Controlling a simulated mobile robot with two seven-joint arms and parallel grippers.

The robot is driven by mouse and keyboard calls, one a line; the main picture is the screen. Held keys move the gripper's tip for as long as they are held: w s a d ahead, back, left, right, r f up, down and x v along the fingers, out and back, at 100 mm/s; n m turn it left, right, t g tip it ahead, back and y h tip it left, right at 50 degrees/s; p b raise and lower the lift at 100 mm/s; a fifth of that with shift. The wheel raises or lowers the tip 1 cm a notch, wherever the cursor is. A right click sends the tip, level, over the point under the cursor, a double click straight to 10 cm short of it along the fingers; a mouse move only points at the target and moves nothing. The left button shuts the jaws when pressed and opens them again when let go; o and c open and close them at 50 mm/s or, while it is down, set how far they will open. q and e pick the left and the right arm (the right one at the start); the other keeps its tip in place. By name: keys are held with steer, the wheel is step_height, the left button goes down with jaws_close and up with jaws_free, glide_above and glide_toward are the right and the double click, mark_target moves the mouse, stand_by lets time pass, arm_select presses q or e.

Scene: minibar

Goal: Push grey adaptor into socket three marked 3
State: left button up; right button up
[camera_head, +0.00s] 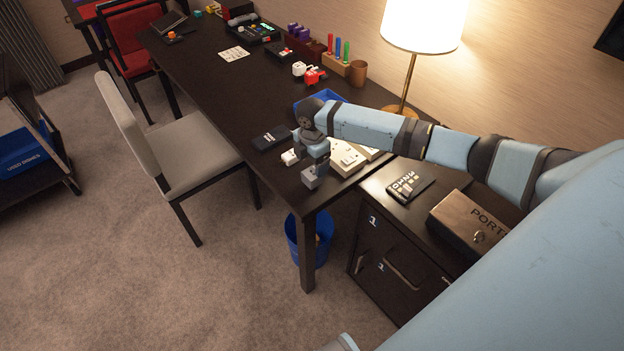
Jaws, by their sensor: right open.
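My right arm reaches in from the right, and my right gripper (313,166) points down over the near end of the dark table. It is open. A small grey block shape shows at its lower end; I cannot tell whether this is the grey adaptor or part of the gripper. A cream socket unit (345,157) lies on the table just right of the gripper and is partly hidden by my arm. The number 3 on a socket cannot be read. A small white plug-like piece (290,157) lies just left of the gripper. My left gripper is not in view.
A black box (272,138) lies left of the gripper. A blue tray (322,98) is behind my wrist. A lamp (409,75) stands at the wall. The cabinet at right bears a keypad-like panel (410,187) and a wooden box (465,222). A grey chair (185,150) stands left.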

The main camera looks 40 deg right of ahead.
mark_target(312, 173)
steer(key=f, duration=0.5)
steer(key=shift+s+a+f, duration=0.15)
steer(key=shift+s+f, duration=0.15)
steer(key=shift+s, duration=0.1)
steer(key=c, duration=1)
